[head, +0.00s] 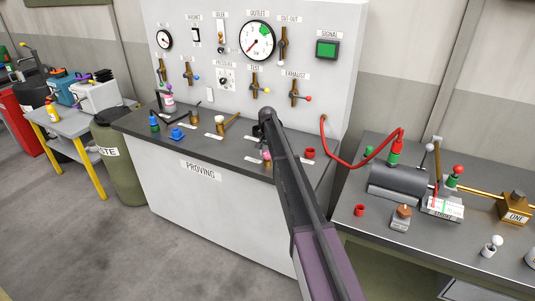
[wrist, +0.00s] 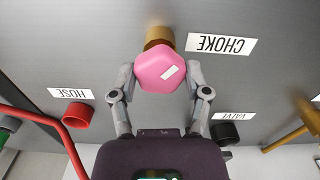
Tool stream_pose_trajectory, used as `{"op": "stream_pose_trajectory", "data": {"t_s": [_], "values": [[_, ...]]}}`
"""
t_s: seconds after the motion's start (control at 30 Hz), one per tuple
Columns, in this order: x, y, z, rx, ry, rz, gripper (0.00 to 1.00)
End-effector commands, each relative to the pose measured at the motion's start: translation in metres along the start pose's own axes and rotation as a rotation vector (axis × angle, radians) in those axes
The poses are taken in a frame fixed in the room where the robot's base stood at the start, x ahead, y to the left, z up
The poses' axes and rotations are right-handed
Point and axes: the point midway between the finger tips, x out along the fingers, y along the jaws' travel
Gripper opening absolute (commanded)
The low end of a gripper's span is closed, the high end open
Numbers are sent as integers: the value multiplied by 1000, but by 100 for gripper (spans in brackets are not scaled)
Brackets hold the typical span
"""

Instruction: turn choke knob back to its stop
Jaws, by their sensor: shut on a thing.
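The choke knob (wrist: 160,70) is a pink, many-sided knob with a white mark on its face, tilted in the wrist view. It sits on a brass stem (wrist: 159,37) beside the CHOKE label (wrist: 221,44). My gripper (wrist: 164,78) has its two grey fingers closed on the knob's sides, one on each side. The stop cannot be made out. In the head view a little pink of the knob (head: 267,156) shows beside my dark arm, which hides most of the gripper.
A red socket (wrist: 77,117) by the HOSE label and a black socket (wrist: 224,133) by the VALVE label flank my gripper. The proving bench's gauge panel (head: 230,55) stands behind. A red hose (head: 345,164) runs to the side table at right.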

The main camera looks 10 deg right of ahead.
Motion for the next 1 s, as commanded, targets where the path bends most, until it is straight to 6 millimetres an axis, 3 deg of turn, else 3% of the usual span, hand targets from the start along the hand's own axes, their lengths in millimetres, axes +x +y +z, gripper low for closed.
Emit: {"op": "stream_pose_trajectory", "data": {"t_s": [0.6, 1.0], "values": [[1, 1, 3, -545, -5, 1, 14], [1, 2, 3, -685, -6, 1, 14]]}}
